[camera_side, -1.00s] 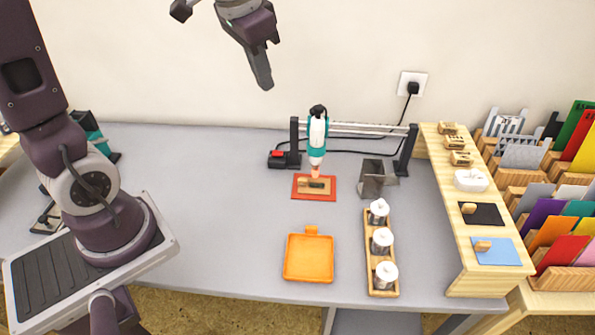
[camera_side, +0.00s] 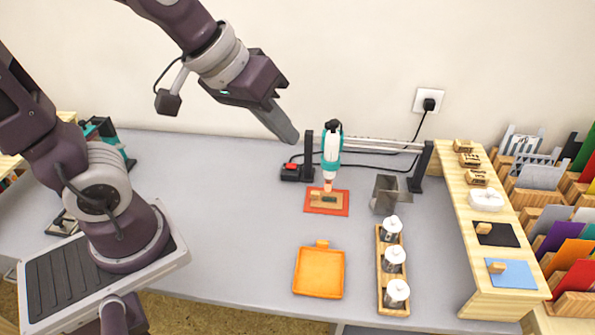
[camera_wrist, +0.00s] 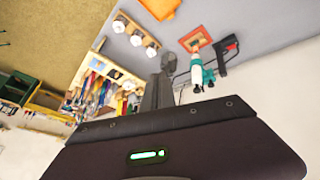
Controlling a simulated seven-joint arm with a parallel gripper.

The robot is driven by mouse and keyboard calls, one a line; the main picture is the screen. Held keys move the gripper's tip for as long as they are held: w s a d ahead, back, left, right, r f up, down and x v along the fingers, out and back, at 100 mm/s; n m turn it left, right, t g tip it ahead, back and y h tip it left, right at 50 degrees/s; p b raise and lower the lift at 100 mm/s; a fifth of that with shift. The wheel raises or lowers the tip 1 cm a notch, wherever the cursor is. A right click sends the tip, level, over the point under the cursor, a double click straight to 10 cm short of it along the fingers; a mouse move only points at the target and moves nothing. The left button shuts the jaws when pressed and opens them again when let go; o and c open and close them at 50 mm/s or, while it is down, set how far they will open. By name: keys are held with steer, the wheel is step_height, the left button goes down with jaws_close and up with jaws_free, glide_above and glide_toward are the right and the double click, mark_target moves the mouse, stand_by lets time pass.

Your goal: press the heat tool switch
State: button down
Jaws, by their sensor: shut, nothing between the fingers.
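The heat tool (camera_side: 331,153), white and teal, stands nose-down in its frame above a red-orange mat (camera_side: 340,209). It also shows in the wrist view (camera_wrist: 197,72). Its switch, a small red rocker (camera_side: 291,167) on a black box (camera_side: 297,173), sits at the left foot of the frame; it looks like a red spot in the wrist view (camera_wrist: 231,47). My gripper (camera_side: 291,137) is shut and empty, in the air up and left of the switch in the side view, apart from it. In the wrist view my gripper (camera_wrist: 166,62) points toward the work area.
The frame's left post (camera_side: 308,150) rises beside the switch box, with a rail and black cable behind. An orange tray (camera_side: 319,272), a wooden rack of white-capped jars (camera_side: 382,290) and a metal holder (camera_side: 385,194) stand nearby.

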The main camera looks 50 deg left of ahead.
steer(key=w+a+f+n+y, duration=0.3)
steer(key=w+f+n, duration=0.3)
steer(key=w+f, duration=0.75)
steer(key=s+a+f+t+y, duration=0.2)
steer(key=a+f+t+y, duration=0.2)
steer(key=a+f+y, duration=0.5)
steer(key=a+f, duration=0.3)
steer(key=a, duration=0.1)
steer(key=shift+s+f+t, duration=0.2)
steer(key=shift+f+t, duration=0.1)
steer(key=shift+a, duration=0.1)
glide_above(292, 174)
step_height(292, 174, down, 2)
steer(key=shift+f, duration=0.2)
step_height(292, 174, down, 3)
steer(key=shift+r, duration=0.1)
steer(key=shift+f, duration=0.65)
